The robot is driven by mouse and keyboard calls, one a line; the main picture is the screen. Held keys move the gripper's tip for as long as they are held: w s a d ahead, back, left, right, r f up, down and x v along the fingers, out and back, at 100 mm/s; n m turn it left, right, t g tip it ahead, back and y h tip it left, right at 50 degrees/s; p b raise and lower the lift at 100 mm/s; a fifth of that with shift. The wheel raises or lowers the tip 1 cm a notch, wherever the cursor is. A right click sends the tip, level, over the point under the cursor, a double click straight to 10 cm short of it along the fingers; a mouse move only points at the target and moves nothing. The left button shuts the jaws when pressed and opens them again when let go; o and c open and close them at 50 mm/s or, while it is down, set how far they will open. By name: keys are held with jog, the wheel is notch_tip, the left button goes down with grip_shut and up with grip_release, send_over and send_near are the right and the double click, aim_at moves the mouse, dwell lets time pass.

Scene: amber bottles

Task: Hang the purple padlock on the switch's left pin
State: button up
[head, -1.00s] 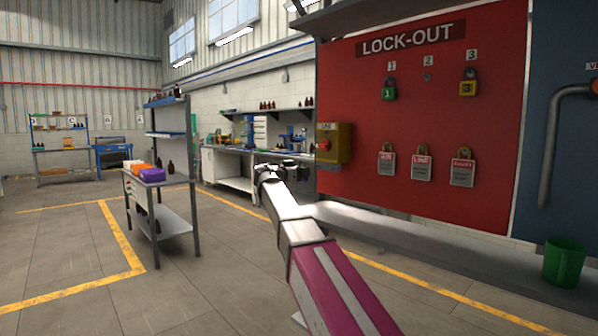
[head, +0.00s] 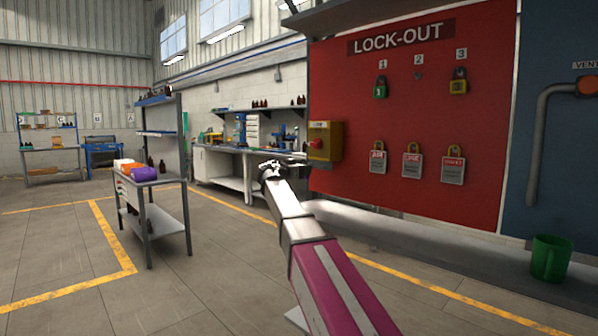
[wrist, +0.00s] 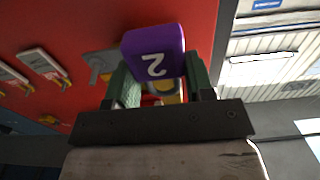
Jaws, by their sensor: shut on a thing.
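The purple padlock (wrist: 153,52), marked with a 2, is held between the green fingers of my gripper (wrist: 156,88) in the wrist view. The number appears upside down there, and the shackle cannot be made out clearly. The switch, a yellow box (head: 331,139) with a red knob (head: 316,149), is on the left edge of the red board, right of my gripper in the picture. Its left pin is not discernible.
A cart (head: 165,216) with coloured boxes stands left. Floor between is clear.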

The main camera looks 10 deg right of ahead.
jog(key=shift+x, duration=1.05)
jog(key=shift+w+d+f, duration=0.35)
jog(key=shift+d+f, duration=0.1)
jog(key=shift+f, duration=0.1)
jog(key=o, duration=1)
